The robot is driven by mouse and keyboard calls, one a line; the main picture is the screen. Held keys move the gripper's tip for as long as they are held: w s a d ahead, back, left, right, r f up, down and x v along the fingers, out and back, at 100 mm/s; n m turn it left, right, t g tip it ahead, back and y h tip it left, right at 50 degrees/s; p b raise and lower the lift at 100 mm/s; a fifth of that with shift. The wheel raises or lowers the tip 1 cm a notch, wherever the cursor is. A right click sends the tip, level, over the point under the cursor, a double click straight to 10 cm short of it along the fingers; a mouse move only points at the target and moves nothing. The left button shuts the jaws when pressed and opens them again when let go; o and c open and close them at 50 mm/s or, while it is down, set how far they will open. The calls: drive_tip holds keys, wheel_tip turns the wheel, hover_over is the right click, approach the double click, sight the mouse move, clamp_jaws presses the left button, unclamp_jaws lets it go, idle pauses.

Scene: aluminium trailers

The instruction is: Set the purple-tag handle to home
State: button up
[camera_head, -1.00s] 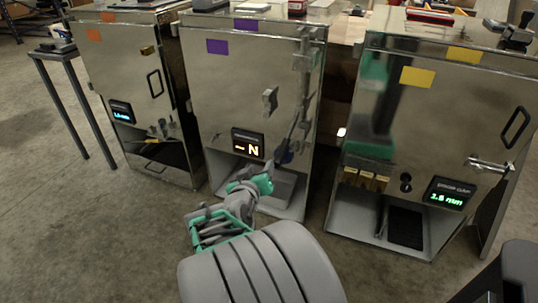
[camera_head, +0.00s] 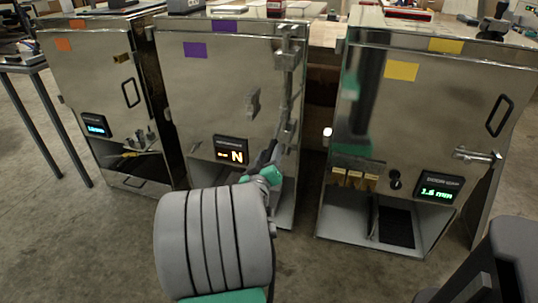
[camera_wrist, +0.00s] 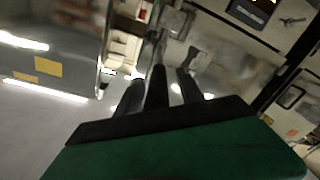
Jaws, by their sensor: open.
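The purple-tag cabinet (camera_head: 200,85) is the middle metal one, with purple tags (camera_head: 195,50) at its top. A small grey handle (camera_head: 253,103) sticks out of its front, right of centre. A tall lever-like fitting (camera_head: 290,50) runs along its right edge. I cannot tell which of these is the task's handle. The display (camera_head: 231,150) below reads an orange "N" with a dash. My gripper (camera_head: 268,172) is low in front of the cabinet, mostly hidden by my arm. In the wrist view my gripper (camera_wrist: 172,88) has its dark fingers apart and nothing clear between them.
An orange-tag cabinet (camera_head: 85,75) stands left and a yellow-tag cabinet (camera_head: 425,100) right, with a lit display (camera_head: 438,187). A narrow gap separates the middle and yellow-tag cabinets. A side table (camera_head: 25,68) is far left. The floor (camera_head: 60,240) in front is clear.

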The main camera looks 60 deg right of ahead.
drive_tip(key=shift+c, duration=0.3)
drive_tip(key=c, duration=0.9)
drive_tip(key=shift+f, duration=0.1)
clamp_jaws()
drive_tip(key=shift+f, duration=0.1)
